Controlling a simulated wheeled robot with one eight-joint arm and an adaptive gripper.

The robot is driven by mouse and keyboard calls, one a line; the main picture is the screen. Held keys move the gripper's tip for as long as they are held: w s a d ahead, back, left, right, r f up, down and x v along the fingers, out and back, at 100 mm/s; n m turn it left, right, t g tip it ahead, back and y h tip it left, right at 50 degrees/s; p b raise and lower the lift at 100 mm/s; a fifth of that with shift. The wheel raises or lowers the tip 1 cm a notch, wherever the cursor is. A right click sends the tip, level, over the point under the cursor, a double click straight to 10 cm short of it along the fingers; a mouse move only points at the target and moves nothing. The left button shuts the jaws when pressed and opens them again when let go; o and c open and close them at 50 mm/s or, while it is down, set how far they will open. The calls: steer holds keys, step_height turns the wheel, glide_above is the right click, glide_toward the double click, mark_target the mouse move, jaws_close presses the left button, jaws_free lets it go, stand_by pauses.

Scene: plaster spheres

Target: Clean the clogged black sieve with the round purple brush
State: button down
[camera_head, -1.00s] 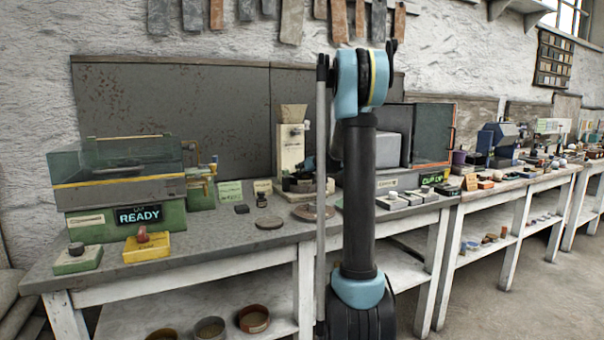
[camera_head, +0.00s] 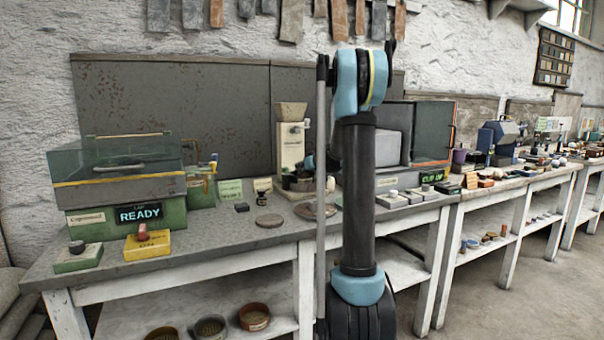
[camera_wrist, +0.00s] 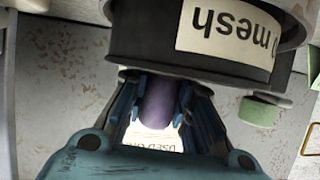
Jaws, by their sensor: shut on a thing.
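In the wrist view my gripper (camera_wrist: 160,84) is shut on a purple cylinder, which looks like the handle of the purple brush (camera_wrist: 158,103). The brush's far end is hidden by the fingers and the dark drum above. The black sieve (camera_wrist: 150,40) fills the top of that view as a dark round drum with a cream label reading "mesh" upside down. The fingertips lie close under its edge in the picture; I cannot tell whether they touch. In the head view my gripper is mostly hidden behind my own arm, near the hopper machine.
A cream hopper machine (camera_head: 291,146) stands at the back of the bench (camera_head: 220,240). A green machine with a READY sign (camera_head: 139,214) is at the left. Several round sieves (camera_head: 254,318) sit on the lower shelf. A green block (camera_wrist: 258,111) is right of my gripper in the wrist view.

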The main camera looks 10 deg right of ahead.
steer(key=shift+w, duration=0.5)
steer(key=shift+s+d, duration=0.2)
steer(key=shift+s, duration=1.55)
steer(key=shift+w, duration=0.15)
stand_by(1.1)
steer(key=shift+w+a+r, duration=0.15)
steer(key=shift+w+r, duration=0.5)
steer(key=shift+w, duration=0.1)
steer(key=shift+f, duration=0.1)
steer(key=shift+f, duration=0.25)
